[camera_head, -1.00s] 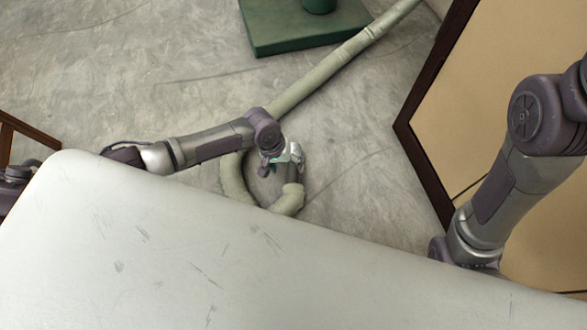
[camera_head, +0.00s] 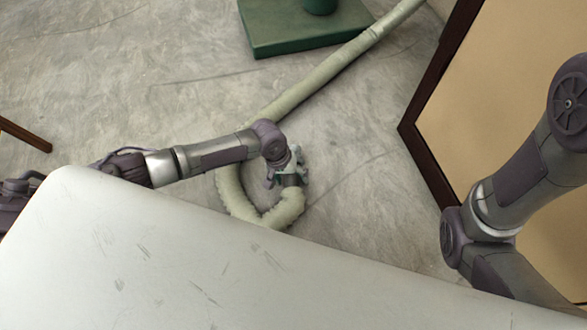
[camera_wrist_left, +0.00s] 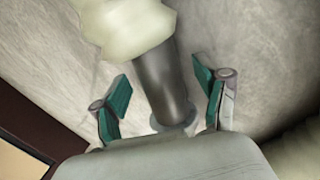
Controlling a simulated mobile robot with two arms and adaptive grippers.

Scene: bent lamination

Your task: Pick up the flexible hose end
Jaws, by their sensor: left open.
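The flexible hose (camera_head: 330,68) is pale green and lies on the floor, curling into a loop under my left arm. Its end is a dark grey metal pipe (camera_wrist_left: 163,82), with the pale hose sleeve (camera_wrist_left: 128,25) above it in the left wrist view. My left gripper (camera_head: 289,178) is over the hose end in the head view. In the left wrist view, the open fingers of the left gripper (camera_wrist_left: 160,90) stand on either side of the pipe, with gaps visible. My right arm is at the right; its gripper is not visible.
A green base (camera_head: 290,32) stands on the floor at the top. A dark-framed tan panel (camera_head: 500,100) stands at the right. A white scuffed surface (camera_head: 150,260) fills the bottom. Bare grey floor (camera_head: 170,85) lies at the upper left.

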